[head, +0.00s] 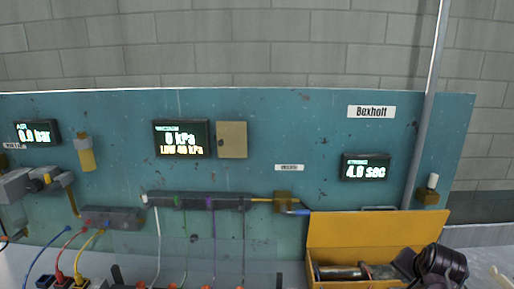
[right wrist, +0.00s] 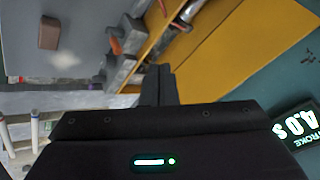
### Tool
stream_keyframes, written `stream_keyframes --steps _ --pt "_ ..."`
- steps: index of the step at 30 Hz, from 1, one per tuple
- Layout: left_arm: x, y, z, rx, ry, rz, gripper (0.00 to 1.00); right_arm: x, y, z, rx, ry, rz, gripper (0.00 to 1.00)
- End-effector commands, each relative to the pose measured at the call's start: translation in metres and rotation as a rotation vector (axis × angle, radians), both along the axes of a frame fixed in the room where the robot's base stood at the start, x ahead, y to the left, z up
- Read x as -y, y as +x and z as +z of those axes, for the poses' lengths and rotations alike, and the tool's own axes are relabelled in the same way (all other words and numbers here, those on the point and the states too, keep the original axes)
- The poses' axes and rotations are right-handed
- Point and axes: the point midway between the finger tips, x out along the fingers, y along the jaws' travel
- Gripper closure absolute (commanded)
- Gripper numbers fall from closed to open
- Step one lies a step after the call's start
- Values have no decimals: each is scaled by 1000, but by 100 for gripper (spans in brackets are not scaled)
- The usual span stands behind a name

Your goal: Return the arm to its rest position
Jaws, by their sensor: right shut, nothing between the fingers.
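My right gripper (right wrist: 158,82) is shut in the right wrist view, its two dark fingers together with nothing between them. In that view the tips lie over the edge of the yellow box. In the head view, dark parts of my right arm (head: 442,265) show at the lower right, in front of the yellow box (head: 375,228); the fingertips are hard to make out there. My left gripper is in neither view.
The teal panel (head: 300,130) stands behind, with displays, a dark manifold (head: 198,202) and thin tubes. Metal parts (head: 340,271) lie in the yellow box. A grey pole (head: 428,100) rises at right. Coloured cables (head: 68,250) hang at lower left. A brown block (right wrist: 49,33) sits on grey.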

Motion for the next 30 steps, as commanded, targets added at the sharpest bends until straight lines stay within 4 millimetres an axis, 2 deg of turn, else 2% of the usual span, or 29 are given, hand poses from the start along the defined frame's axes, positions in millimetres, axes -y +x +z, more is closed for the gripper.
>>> stream_keyframes --steps 1,6,12,18,26,30 --pt "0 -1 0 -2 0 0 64 -17 -17 -16 -49 -59 84 100" --pt "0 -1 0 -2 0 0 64 -86 -78 -55 -193 -229 426 100" --pt "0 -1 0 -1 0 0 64 -142 -135 -78 -282 -308 705 100" --pt "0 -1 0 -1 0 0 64 -179 -179 -88 -329 -333 894 100" --pt "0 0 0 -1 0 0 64 -217 -230 -90 -363 -337 1098 100" --pt "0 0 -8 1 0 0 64 -217 -218 -132 -374 -333 1095 100"
